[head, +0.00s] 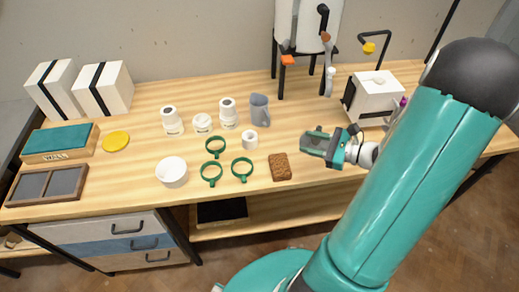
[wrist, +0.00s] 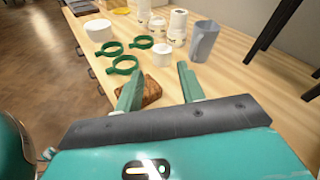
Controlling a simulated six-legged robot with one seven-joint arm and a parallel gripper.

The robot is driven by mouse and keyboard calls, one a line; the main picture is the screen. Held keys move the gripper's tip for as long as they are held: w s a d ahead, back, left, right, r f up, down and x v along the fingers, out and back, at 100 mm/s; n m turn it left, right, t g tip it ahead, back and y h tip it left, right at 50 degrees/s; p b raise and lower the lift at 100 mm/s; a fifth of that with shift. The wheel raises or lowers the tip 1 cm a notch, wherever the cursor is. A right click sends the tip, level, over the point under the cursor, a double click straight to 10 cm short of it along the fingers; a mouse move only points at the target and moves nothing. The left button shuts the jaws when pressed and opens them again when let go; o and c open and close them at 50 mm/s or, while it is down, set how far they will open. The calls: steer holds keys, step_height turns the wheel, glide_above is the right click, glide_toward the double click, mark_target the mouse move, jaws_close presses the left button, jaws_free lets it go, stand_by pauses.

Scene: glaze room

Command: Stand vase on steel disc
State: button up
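I cannot make out a thing that is surely the vase, and no steel disc shows clearly in either view. A tall grey jug-like vessel with a handle (head: 259,110) stands upright near the back of the bench; it also shows in the wrist view (wrist: 203,42). A small white cylinder (head: 249,140) stands in front of it. My gripper (head: 308,143) is above the bench, right of these things. In the wrist view its two green fingers (wrist: 158,84) are apart with nothing held between them. A brown block (head: 280,167) lies just beyond, partly hidden by a finger.
Several green rings (head: 242,169) and a white bowl (head: 171,172) lie near the front edge. White jars (head: 171,122) stand behind. A yellow disc (head: 116,141), boxes and trays fill the left. A white machine (head: 375,96) stands right. A tank on legs (head: 310,22) stands behind.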

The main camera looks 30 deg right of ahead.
steer(key=s+a+r+n+g+h, duration=0.1)
steer(key=s+a+r+n+g, duration=0.1)
steer(key=a+r+n+g, duration=0.45)
steer(key=s+a+r+n+g+h, duration=0.15)
steer(key=a+n+g, duration=0.25)
steer(key=a+n, duration=0.55)
steer(key=s+a+r+n+t+h, duration=0.3)
steer(key=s+a+r+n+h, duration=0.2)
steer(key=r+n, duration=0.4)
steer(key=shift+s+a+r+n+t+h, duration=0.25)
steer(key=shift+a+n+t+h, duration=0.15)
steer(key=shift+a+h, duration=0.4)
